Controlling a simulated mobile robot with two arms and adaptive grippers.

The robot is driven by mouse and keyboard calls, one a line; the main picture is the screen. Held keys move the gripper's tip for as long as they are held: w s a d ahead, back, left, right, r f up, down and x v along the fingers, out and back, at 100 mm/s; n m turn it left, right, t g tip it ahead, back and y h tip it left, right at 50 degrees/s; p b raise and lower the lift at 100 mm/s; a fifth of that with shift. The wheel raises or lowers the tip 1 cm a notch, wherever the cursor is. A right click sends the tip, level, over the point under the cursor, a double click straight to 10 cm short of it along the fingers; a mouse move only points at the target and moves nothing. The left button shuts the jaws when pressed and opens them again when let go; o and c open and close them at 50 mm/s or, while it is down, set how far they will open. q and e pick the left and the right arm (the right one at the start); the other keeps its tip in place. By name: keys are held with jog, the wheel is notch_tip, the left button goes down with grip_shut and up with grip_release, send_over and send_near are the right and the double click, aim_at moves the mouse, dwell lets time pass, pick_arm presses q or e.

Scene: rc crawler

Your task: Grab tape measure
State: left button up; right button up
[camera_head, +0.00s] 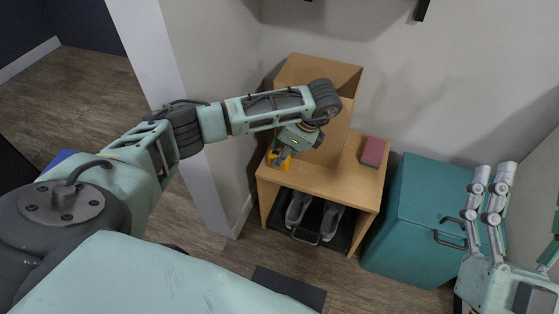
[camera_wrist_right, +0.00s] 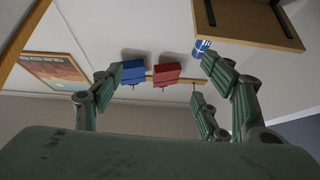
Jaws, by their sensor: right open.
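The yellow tape measure (camera_head: 278,162) is on the left part of the wooden cabinet's top (camera_head: 318,178) in the head view. My left arm reaches in from the left, and my left gripper (camera_head: 285,155) points down at the tape measure. Its fingers overlap the tape measure in the picture; their gap and any grip are hidden. My right gripper (camera_head: 494,172) is open and empty at the right of the head view, fingers pointing up. Its spread fingers also show in the right wrist view (camera_wrist_right: 168,78). The tape measure is not in that view.
A red block-like item (camera_head: 373,151) lies on the cabinet top's right side. Grey shoes (camera_head: 331,221) sit on a dark tray in the opening below. A teal cabinet (camera_head: 410,215) stands right of it. Blue (camera_wrist_right: 133,72) and red (camera_wrist_right: 166,75) items show beyond my right fingers.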

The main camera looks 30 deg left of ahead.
pick_arm(q)
jog(key=shift+a+f, duration=0.15)
jog(key=shift+f, duration=0.15)
jog(key=c, duration=0.9)
grip_shut()
jog(key=shift+r, duration=0.15)
